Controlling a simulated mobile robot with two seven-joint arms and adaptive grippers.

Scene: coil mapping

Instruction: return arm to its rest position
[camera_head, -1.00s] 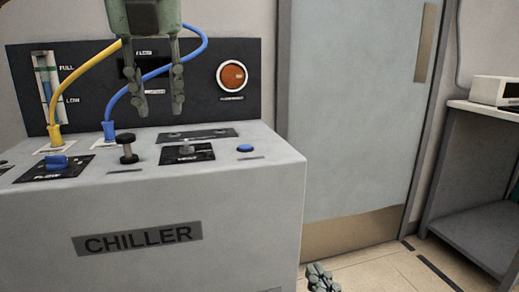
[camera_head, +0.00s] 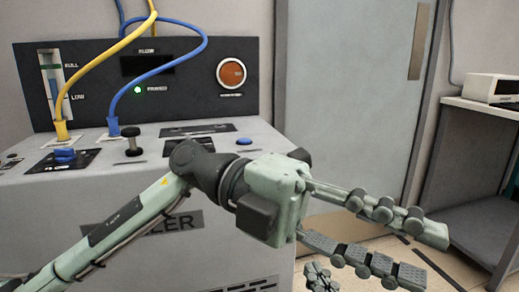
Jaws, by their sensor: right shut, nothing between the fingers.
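My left arm (camera_head: 120,228) reaches in from the lower left across the front of the chiller. My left gripper (camera_head: 425,260) is at the lower right, its fingers spread apart with nothing between them. It is clear of the chiller controls and in front of the door's lower part and the floor. My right gripper (camera_head: 320,278) shows small at the bottom edge, shut and partly cut off by the frame.
The chiller (camera_head: 60,215) stands at left; my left arm partly hides its label. A yellow hose (camera_head: 95,68) and a blue hose (camera_head: 140,77) plug into its top. A green light (camera_head: 138,90) is lit. A grey door (camera_head: 345,90) and a shelf table (camera_head: 480,105) stand right.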

